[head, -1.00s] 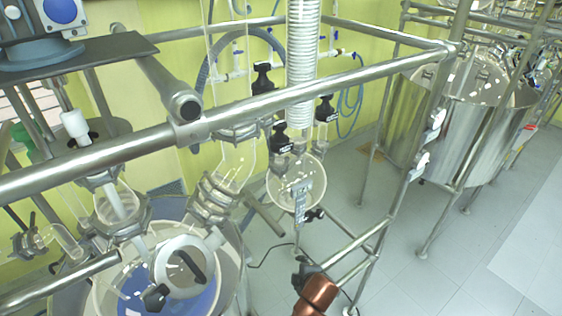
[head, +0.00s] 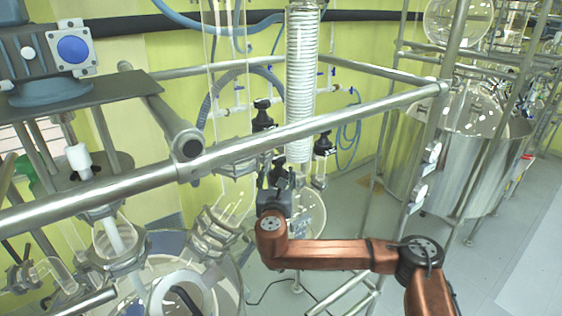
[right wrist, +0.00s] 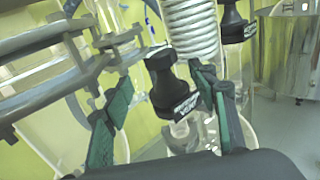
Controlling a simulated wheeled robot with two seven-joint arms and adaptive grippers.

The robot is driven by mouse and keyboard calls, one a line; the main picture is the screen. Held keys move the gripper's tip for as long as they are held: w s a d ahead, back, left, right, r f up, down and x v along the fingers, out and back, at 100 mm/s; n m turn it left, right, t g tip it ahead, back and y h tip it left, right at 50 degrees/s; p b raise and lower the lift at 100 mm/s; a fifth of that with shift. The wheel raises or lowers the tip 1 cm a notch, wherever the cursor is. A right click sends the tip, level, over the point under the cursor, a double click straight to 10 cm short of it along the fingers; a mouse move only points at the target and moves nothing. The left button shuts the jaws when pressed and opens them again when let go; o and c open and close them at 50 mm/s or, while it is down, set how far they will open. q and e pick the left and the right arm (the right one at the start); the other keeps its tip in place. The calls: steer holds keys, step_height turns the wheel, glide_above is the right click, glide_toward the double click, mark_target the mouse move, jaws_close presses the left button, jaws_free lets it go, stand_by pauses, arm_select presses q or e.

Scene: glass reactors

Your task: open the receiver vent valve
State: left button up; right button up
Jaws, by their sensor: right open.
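A black valve knob (right wrist: 162,82) with a white-lettered tag stands at the middle of the right wrist view, above clear glass. My right gripper (head: 275,174) is open, its green-padded fingers (right wrist: 160,98) on either side of this knob with gaps showing; I see no firm contact. In the head view the gripper hides this knob. It lies just above the round glass receiver (head: 312,212). Another black knob (head: 323,144) is to the right, also at the top right of the wrist view (right wrist: 234,24). A third black knob (head: 263,114) is further back. My left gripper is out of view.
A steel frame rail (head: 330,112) crosses in front of the glassware. A coiled white condenser (head: 301,85) hangs close behind the gripper. A glass vessel with clamped necks (head: 212,225) is at left. Open floor lies right.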

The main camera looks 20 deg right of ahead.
mark_target(278, 165)
steer(key=shift+w+d+r, duration=0.2)
steer(key=shift+w+r, duration=0.1)
steer(key=shift+w, duration=0.05)
steer(key=p+x, duration=0.2)
steer(key=x, duration=0.4)
steer(key=shift+w+d, duration=0.1)
steer(key=shift+w, duration=0.2)
steer(key=shift+w+f, duration=0.1)
steer(key=shift+w, duration=0.05)
steer(key=c, duration=1.1)
steer(key=shift+d, duration=0.4)
steer(key=shift+c, duration=0.4)
steer(key=shift+a, duration=0.3)
steer(key=shift+a+f, duration=0.1)
